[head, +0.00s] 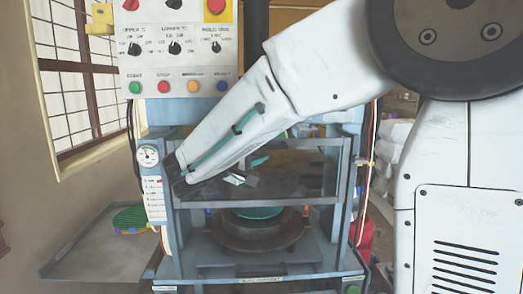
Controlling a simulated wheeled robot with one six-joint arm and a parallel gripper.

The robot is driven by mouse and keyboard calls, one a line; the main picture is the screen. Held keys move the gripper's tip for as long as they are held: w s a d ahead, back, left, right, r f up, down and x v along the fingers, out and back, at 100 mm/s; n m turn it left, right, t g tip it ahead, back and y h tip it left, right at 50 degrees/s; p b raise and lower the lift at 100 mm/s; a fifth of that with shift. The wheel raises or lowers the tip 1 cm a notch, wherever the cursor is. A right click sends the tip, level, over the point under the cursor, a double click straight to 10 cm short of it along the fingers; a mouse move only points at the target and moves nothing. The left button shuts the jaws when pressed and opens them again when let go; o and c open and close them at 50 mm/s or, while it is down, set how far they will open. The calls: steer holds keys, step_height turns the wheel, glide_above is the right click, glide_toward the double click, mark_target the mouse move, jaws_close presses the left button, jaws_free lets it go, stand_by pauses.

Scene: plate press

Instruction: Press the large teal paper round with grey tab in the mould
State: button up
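A teal round (258,212) lies on the lower mould (258,235) inside the press. It is seen edge-on beneath the guard's lower bar, and no grey tab can be made out on it. A small teal strip (258,161) shows beside my arm higher up; what it belongs to is unclear. My arm reaches from the upper right across the front of the press. My gripper (238,180) is at its end, by the press guard (325,201) and above the teal round in the picture. Its fingers are small and partly hidden, so their opening is unclear.
The control panel (178,50) has knobs, a row of coloured buttons and a red stop button (216,7). A gauge (148,156) sits on the press's left post. A metal side tray (95,258) at left holds green rounds (130,215). White sacks stand behind at right.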

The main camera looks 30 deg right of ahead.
steer(key=v, duration=0.7)
steer(key=shift+a, duration=0.1)
steer(key=s+d+f+n+g+y, duration=0.1)
steer(key=s+d+f+g+y, duration=0.15)
steer(key=s+f, duration=0.25)
steer(key=s+d+f+g+y, duration=0.1)
steer(key=s+f+g+y, duration=0.25)
steer(key=s+f, duration=0.2)
steer(key=s+a+f+m+y, duration=0.1)
steer(key=s+m+y, duration=0.1)
steer(key=s+y, duration=0.3)
steer(key=s+a+f+m+t+y, duration=0.1)
steer(key=s+y, duration=0.5)
steer(key=s, duration=0.6)
steer(key=shift+f+m, duration=0.65)
steer(key=shift+m, duration=0.35)
